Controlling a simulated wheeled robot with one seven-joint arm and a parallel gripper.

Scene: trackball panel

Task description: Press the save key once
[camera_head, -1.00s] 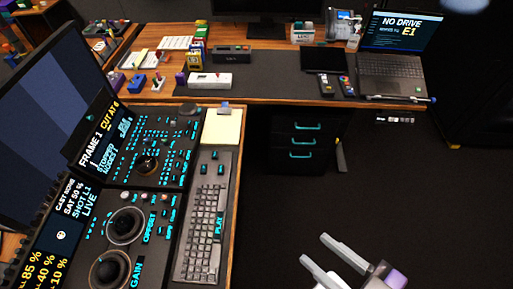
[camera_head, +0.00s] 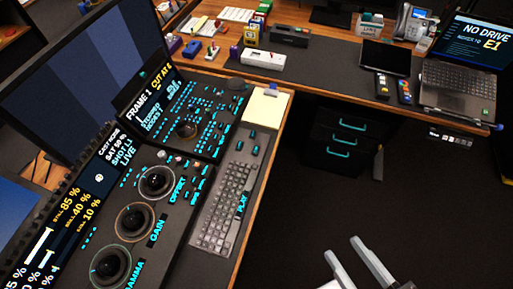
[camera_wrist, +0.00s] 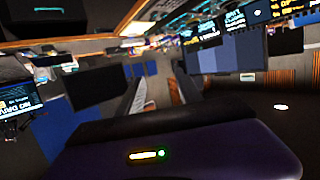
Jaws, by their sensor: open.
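The trackball panel (camera_head: 105,205) is at the left, with trackballs marked OFFSET, GAIN and GAMMA. Its upper section (camera_head: 205,105) has many small keys with cyan labels around one more ball. The labels are too small to read, so I cannot tell which key is save. My gripper (camera_head: 342,248) is at the bottom, right of the desk edge, over dark floor. Its two fingers are apart with nothing between them, and it is well away from the panel. In the wrist view the fingers (camera_wrist: 157,92) also stand apart, and the scene is upside down.
A keyboard (camera_head: 228,190) and a yellow note pad (camera_head: 266,107) lie between the panel and my gripper. A large monitor (camera_head: 85,85) stands behind the panel. The back desk holds a laptop (camera_head: 462,95). The floor around my gripper is clear.

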